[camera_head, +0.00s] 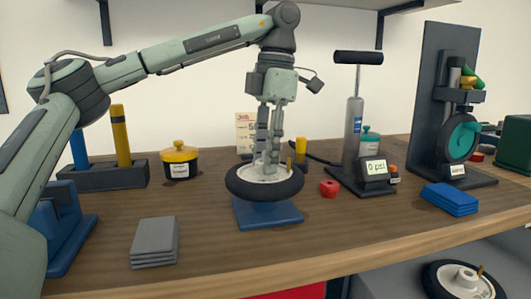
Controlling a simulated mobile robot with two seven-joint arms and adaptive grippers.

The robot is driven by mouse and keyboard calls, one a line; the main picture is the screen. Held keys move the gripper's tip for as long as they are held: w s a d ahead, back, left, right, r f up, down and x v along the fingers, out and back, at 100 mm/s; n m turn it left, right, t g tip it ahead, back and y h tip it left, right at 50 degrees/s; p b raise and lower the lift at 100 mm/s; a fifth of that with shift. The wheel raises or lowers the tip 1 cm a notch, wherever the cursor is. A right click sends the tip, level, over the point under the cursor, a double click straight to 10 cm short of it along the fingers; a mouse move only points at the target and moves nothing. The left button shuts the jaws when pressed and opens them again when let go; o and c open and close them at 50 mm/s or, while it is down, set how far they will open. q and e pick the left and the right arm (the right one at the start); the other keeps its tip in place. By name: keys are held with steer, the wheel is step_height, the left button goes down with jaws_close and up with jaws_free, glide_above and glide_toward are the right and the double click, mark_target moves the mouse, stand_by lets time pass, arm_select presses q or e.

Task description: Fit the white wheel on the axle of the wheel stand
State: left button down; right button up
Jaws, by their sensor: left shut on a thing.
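A wheel with a black tyre and white hub (262,190) lies flat above a blue base (268,215), which looks like the wheel stand. The wheel hides the top of that base and any axle; I cannot tell whether the hub is around an axle or above it. My left gripper (268,168) points straight down, its fingers shut on the white wheel at the hub. A small brass-coloured stem stands up on the hub's right side. My right gripper is not in view.
A black upright stand (433,100) holds a teal wheel (463,138). Grey plates (155,242) and blue plates (450,198) lie in front. Another white-hubbed wheel (462,279) is below the bench.

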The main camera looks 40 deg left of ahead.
arm_select(q)
steer(key=shift+f, duration=0.1)
stand_by(0.3)
steer(key=c, duration=1.1)
jaws_free()
steer(key=shift+o, duration=0.2)
step_height(320, 180, up, 12)
steer(key=w, duration=0.1)
steer(key=shift+d, duration=0.35)
steer(key=shift+w, duration=0.1)
